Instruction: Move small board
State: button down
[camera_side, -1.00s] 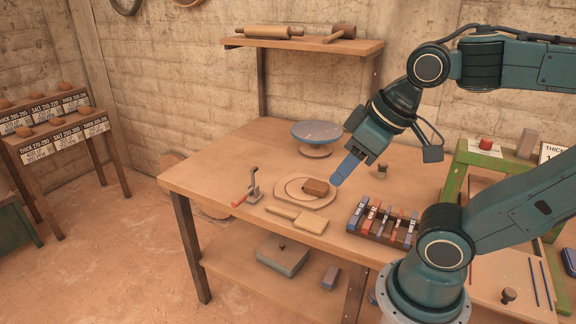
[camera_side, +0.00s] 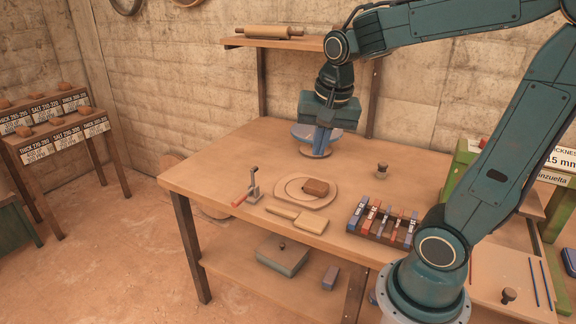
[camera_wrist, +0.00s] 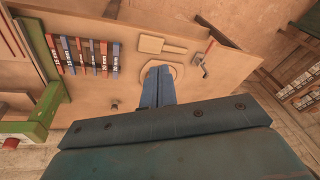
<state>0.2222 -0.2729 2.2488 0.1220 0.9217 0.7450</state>
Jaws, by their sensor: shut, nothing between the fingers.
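A small pale wooden board with a handle (camera_side: 297,218) lies flat near the front edge of the table. It also shows in the wrist view (camera_wrist: 160,46), beyond my fingers. Just behind it lies a round wooden board (camera_side: 293,200) with a brown block (camera_side: 315,187) on it. In the wrist view, the blue fingers (camera_wrist: 158,75) are together and empty, covering part of the round board.
A red-handled clamp (camera_side: 252,190) stands left of the boards. A rack of coloured blocks (camera_side: 383,223) is at the right, with a small knobbed weight (camera_side: 382,170) behind it. A rolling pin (camera_side: 268,32) lies on the upper shelf. The table's left part is clear.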

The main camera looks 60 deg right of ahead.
jog(key=w+d+f+m+g, duration=0.2)
jog(key=d+f+m, duration=0.2)
jog(key=d+m, duration=0.2)
jog(key=w+d+f+m+g, duration=0.1)
jog(key=w+d+f+m, duration=0.2)
jog(key=d+m, duration=0.2)
jog(key=m+g+y, duration=0.1)
jog(key=m+g, duration=0.2)
jog(key=m, duration=1)
send_over(334, 207)
notch_tip(334, 207, down, 13)
jog(key=shift+w, duration=0.2)
jog(key=x, duration=1)
jog(key=shift+s+a, duration=0.15)
jog(key=w, duration=0.3)
jog(key=shift+w, duration=0.55)
